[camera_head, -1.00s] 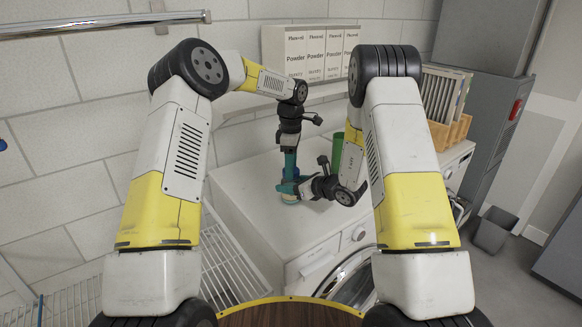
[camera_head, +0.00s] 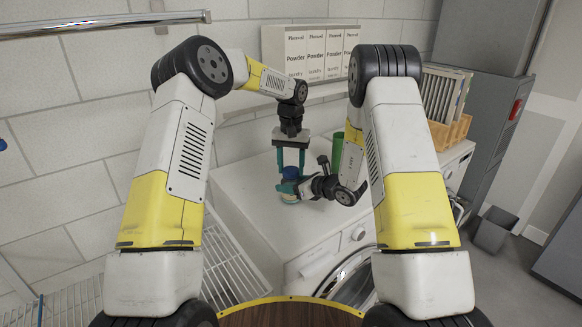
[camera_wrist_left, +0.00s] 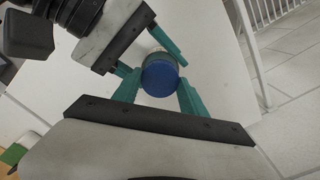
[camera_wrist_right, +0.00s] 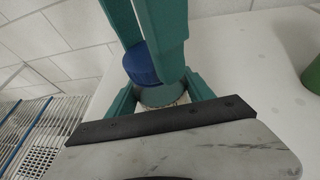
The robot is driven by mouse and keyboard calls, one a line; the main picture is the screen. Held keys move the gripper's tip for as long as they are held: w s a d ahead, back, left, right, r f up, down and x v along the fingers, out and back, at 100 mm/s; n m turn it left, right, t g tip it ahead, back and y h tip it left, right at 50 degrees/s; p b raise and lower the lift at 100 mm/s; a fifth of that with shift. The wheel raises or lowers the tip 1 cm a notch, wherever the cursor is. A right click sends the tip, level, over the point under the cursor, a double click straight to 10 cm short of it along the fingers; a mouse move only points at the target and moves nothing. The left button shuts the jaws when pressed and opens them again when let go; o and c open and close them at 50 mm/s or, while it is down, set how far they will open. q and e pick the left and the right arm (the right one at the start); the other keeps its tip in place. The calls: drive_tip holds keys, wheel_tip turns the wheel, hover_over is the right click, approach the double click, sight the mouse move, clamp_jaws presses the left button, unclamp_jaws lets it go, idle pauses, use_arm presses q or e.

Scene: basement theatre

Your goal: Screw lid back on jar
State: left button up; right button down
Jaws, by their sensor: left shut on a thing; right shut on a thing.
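A round blue lid (camera_head: 290,173) sits at the top of a small jar (camera_head: 289,198) on the white washing machine. The lid faces up in the left wrist view (camera_wrist_left: 160,77). My left gripper (camera_head: 291,170) points down from above, shut on the lid with one teal finger on each side. My right gripper (camera_head: 289,186) reaches in from the right, shut around the jar body. In the right wrist view the lid (camera_wrist_right: 140,66) rests over the jar (camera_wrist_right: 162,96) and looks slightly offset; I cannot tell how far it is threaded. The fingers hide part of the jar.
A green cup (camera_head: 337,152) stands just behind my right wrist on the washing machine (camera_head: 245,205). Powder boxes (camera_head: 310,52) stand on a shelf at the wall. A white wire rack (camera_head: 228,265) is at the left.

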use_arm(q)
drive_tip(key=m, duration=0.4)
drive_tip(key=shift+m, duration=0.3)
drive_tip(key=m, duration=0.4)
drive_tip(key=shift+a+m, duration=0.1)
drive_tip(key=shift+m, duration=0.2)
drive_tip(key=m, duration=0.4)
drive_tip(key=shift+m, duration=0.4)
drive_tip(key=m, duration=0.4)
drive_tip(key=shift+m, duration=0.4)
drive_tip(key=o, duration=1.5)
drive_tip(key=shift+o, duration=0.2)
drive_tip(key=shift+r, duration=2.25)
